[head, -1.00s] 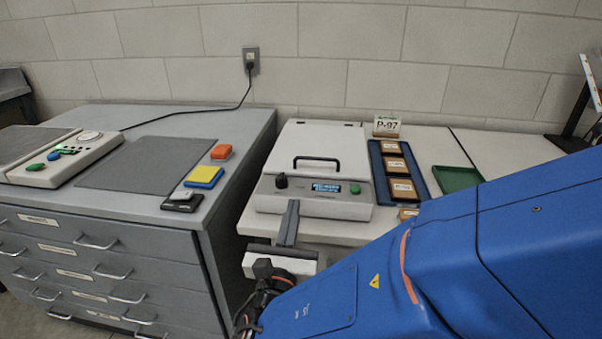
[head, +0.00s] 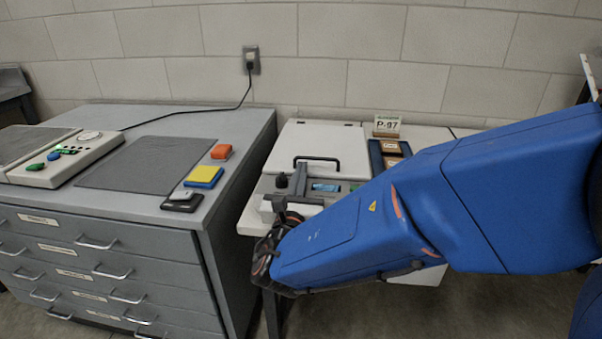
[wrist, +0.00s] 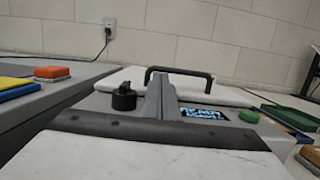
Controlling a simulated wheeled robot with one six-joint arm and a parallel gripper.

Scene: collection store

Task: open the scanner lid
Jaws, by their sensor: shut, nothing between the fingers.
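The scanner (head: 335,141) stands on the white table with its pale lid (head: 338,150) lying shut. The lid has a black bar handle (head: 315,159) near its front edge; the handle also shows in the wrist view (wrist: 180,70). The front panel carries a black knob (wrist: 123,97), a lit blue display (wrist: 204,113) and a green button (wrist: 249,116). My gripper (head: 300,169) is shut and empty, its fingers over the front panel between knob and display, just in front of the handle. In the wrist view the fingers (wrist: 160,82) overlap the handle's lower area; I cannot tell whether they touch it.
Left is a grey drawer cabinet (head: 110,245) with coloured blocks (head: 204,176) and a control box (head: 62,158). Right of the scanner are a blue tray (head: 376,155) and a P-97 sign (head: 387,125), partly hidden by my arm.

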